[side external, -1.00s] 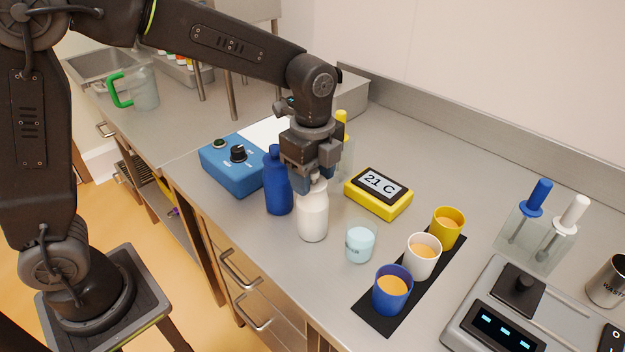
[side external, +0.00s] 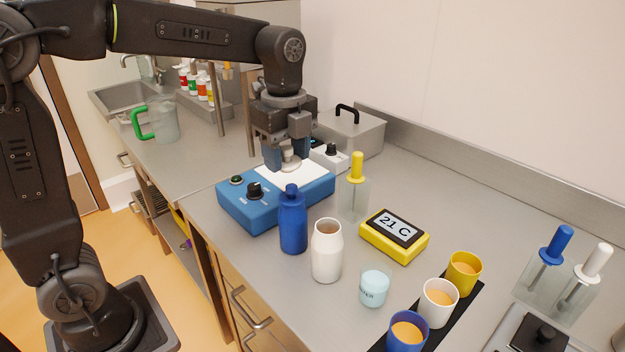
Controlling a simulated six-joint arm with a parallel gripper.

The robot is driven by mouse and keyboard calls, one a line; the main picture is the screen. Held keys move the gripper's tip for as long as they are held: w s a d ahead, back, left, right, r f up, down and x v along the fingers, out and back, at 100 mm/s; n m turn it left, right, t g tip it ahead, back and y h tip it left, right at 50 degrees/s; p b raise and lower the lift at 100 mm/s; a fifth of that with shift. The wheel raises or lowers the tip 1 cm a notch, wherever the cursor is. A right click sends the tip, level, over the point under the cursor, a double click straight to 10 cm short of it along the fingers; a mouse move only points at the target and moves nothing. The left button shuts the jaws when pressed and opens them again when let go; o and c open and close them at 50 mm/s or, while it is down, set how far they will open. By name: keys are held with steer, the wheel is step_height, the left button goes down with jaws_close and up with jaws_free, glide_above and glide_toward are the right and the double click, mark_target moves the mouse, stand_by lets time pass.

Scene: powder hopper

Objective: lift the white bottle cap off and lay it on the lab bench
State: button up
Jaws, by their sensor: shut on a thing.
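The white bottle (side external: 327,252) stands upright on the lab bench (side external: 455,210) with its mouth open. My gripper (side external: 289,160) is shut on the white cap (side external: 290,162), whose lower part shows below the fingers. The gripper and cap are behind and to the left of the white bottle, over the white top of the blue device (side external: 272,195). I cannot tell how far the cap is above that surface.
A capped blue bottle (side external: 292,222) stands left of the white bottle. A yellow-handled tool in a clear holder (side external: 354,195), a yellow thermometer (side external: 394,237), a beaker (side external: 374,288) and several cups (side external: 438,302) stand nearby. Bare bench lies along the back wall.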

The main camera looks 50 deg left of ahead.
steer(key=shift+s+a+r, duration=0.1)
steer(key=shift+a+r, duration=0.35)
steer(key=shift+r, duration=0.4)
steer(key=shift+s+a+r, duration=0.1)
steer(key=shift+a+r, duration=0.35)
steer(key=shift+r, duration=0.45)
steer(key=shift+s+a+r, duration=0.1)
steer(key=shift+a+r, duration=0.35)
steer(key=shift+r, duration=0.4)
steer(key=shift+w, duration=0.1)
steer(key=w+a+f, duration=0.3)
steer(key=w+a, duration=0.4)
steer(key=w, duration=0.1)
steer(key=w+a+f, duration=0.3)
steer(key=w+a, duration=0.4)
steer(key=w, duration=0.1)
steer(key=w+d+f, duration=0.6)
steer(key=d+f, duration=0.3)
steer(key=f, duration=0.2)
steer(key=shift+d+f, duration=0.2)
steer(key=shift+d, duration=0.05)
steer(key=shift+f, duration=0.25)
steer(key=shift+f, duration=0.35)
